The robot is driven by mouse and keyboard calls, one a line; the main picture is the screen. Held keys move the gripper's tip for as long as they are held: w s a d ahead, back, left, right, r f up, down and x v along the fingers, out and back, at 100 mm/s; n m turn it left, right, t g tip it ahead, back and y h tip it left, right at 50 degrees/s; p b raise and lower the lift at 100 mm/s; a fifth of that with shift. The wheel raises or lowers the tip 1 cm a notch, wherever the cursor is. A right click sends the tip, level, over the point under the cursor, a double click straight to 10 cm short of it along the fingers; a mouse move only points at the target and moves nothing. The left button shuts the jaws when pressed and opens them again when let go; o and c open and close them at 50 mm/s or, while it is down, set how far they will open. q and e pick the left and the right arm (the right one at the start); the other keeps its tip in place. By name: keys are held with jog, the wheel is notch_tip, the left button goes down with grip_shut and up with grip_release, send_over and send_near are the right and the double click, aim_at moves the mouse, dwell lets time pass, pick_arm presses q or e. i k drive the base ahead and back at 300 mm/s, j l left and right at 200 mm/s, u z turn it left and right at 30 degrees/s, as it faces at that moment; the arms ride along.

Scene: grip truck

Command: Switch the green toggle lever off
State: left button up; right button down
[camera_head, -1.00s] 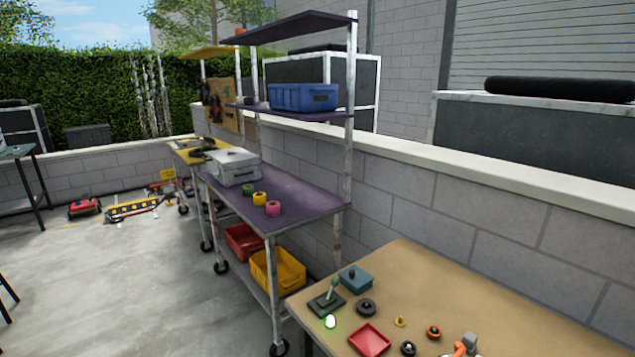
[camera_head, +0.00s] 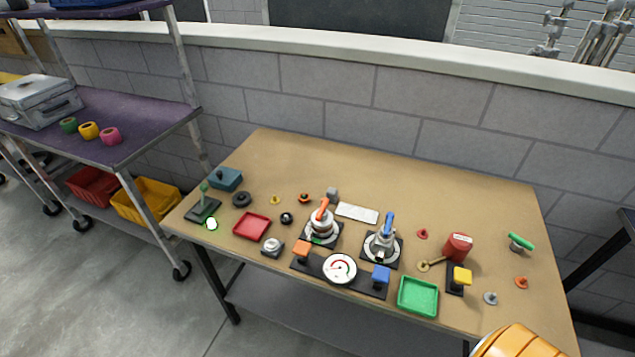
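The green toggle lever (camera_head: 204,189) is at the left end of the tan workbench (camera_head: 400,180). Its green handle stands up from a dark square base (camera_head: 203,210), leaning slightly if at all; which end of its travel it is at is hard to tell. A small round lamp (camera_head: 211,224) just in front of the base glows bright white-green. A second green handle (camera_head: 521,241) on a grey stem is at the right end of the bench.
Near the lever are a teal box (camera_head: 226,179), a black knob (camera_head: 242,199) and a red tray (camera_head: 252,225). Valves, a gauge (camera_head: 340,268) and a green tray (camera_head: 418,297) fill the middle. A purple-topped cart (camera_head: 140,120) stands left.

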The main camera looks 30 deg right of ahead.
aim_at(204, 187)
jog(key=i+j, duration=0.25)
jog(key=i, duration=0.2)
jog(key=i+j, duration=0.25)
jog(key=i, duration=0.15)
